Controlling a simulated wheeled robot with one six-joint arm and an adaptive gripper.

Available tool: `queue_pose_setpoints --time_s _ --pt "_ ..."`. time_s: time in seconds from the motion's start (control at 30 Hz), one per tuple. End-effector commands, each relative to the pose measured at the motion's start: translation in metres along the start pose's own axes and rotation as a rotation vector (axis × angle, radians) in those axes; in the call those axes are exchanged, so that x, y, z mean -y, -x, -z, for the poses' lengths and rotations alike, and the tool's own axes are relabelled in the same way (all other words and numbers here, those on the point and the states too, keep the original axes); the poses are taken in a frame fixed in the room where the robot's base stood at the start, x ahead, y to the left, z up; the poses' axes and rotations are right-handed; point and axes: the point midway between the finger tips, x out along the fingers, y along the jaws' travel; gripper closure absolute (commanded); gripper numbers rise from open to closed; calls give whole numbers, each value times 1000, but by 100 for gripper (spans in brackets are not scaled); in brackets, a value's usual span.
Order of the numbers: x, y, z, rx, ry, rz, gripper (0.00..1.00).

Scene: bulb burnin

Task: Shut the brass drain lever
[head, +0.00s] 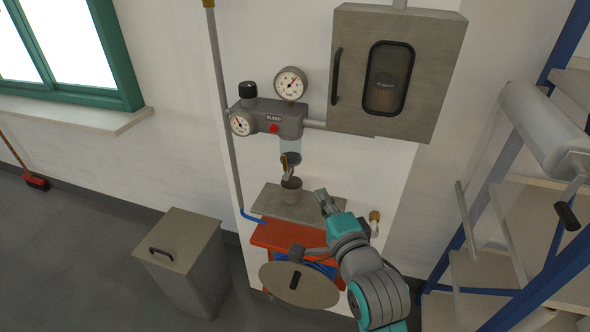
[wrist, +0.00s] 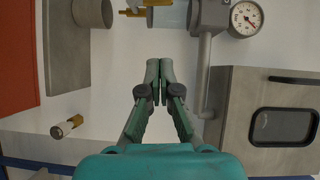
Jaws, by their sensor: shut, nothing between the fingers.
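The brass drain lever (head: 284,163) sits under the clear bowl (head: 290,145) of the grey regulator unit (head: 272,120) on the wall panel. In the wrist view, brass parts of the drain (wrist: 132,12) show at the top edge, partly cut off, so I cannot tell the lever's exact position. My gripper (head: 323,198) is to the right of and below the lever, apart from it. In the wrist view my gripper (wrist: 158,68) has its fingertips together, with nothing between them.
A grey cup (head: 291,190) stands on a shelf (head: 268,204) below the drain. A grey cabinet (head: 424,70) hangs at upper right. A brass fitting (head: 375,216) sticks out right of my gripper. A lidded bin (head: 183,260) and a blue-framed rack (head: 480,215) flank the area.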

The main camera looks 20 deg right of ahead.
Motion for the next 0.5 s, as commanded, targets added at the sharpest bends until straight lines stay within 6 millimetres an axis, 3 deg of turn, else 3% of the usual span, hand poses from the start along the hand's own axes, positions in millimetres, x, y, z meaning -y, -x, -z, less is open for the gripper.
queue_pose_setpoints --time_s 0.23,0.5 --pt "0 -18 0 0 1 1 100" --pt "0 -67 0 0 1 1 100"
